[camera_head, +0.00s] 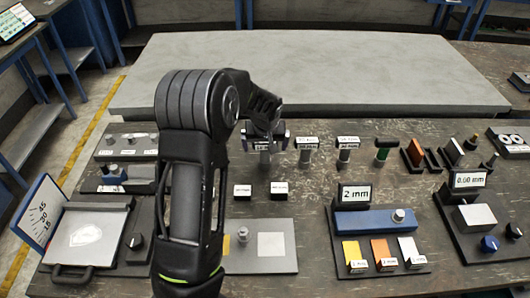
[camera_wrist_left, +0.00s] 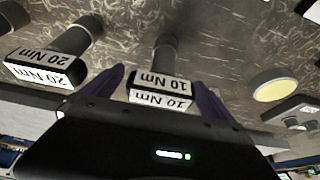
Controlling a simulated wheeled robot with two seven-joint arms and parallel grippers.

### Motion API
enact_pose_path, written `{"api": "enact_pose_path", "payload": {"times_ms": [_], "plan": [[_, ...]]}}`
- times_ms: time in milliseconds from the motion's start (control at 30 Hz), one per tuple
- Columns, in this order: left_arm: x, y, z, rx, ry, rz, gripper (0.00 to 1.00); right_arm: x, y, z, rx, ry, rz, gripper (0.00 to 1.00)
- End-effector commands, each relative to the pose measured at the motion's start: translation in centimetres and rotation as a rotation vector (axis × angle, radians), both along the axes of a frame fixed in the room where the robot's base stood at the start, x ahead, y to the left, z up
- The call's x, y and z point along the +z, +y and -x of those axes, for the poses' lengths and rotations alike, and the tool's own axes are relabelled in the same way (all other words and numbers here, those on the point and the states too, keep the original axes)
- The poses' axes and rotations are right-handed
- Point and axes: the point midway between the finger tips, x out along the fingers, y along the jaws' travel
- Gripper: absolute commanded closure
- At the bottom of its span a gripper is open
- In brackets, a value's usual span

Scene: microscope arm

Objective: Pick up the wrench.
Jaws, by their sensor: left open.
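No tool is marked as a wrench by name; upright tools with T-shaped labelled heads fit best. One, labelled 10 Nm (camera_wrist_left: 160,90), stands between the spread purple fingers of my left gripper (camera_wrist_left: 157,88) in the left wrist view. The fingers lie either side of its head, and I cannot tell whether they touch it. A similar tool labelled 20 Nm (camera_wrist_left: 45,68) stands beside it, outside the fingers. In the head view my left gripper (camera_head: 264,138) is over the row and mostly hides the tool under it. Two more such tools (camera_head: 307,144) (camera_head: 347,143) stand to its right. My right gripper is not in view.
Small label blocks (camera_head: 279,188), a 2 mm display (camera_head: 355,195) with a blue bar (camera_head: 375,220), and a 0.60 mm gauge (camera_head: 468,180) crowd the dark bench. A raised grey slab (camera_head: 330,80) lies behind.

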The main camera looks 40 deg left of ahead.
Motion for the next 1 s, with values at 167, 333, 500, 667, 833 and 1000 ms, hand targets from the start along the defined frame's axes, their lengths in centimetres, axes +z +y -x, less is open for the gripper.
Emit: {"api": "enact_pose_path", "payload": {"times_ms": [167,333,500,667,833,1000], "plan": [[0.03,-0.01,0.03,0.000,0.000,0.000,0.02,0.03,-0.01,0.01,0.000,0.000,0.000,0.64],[0.03,-0.01,0.03,0.000,0.001,0.001,0.02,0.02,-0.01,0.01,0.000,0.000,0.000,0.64],[0.03,-0.02,0.04,0.000,0.001,0.000,0.08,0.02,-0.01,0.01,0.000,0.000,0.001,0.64],[0.03,-0.01,0.05,0.000,0.001,0.000,0.21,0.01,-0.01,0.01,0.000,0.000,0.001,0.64],[0.03,-0.01,0.05,0.000,0.001,0.000,0.35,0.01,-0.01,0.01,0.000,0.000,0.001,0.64],[0.03,-0.02,0.04,0.000,0.001,0.000,0.49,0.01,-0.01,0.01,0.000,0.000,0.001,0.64]]}}
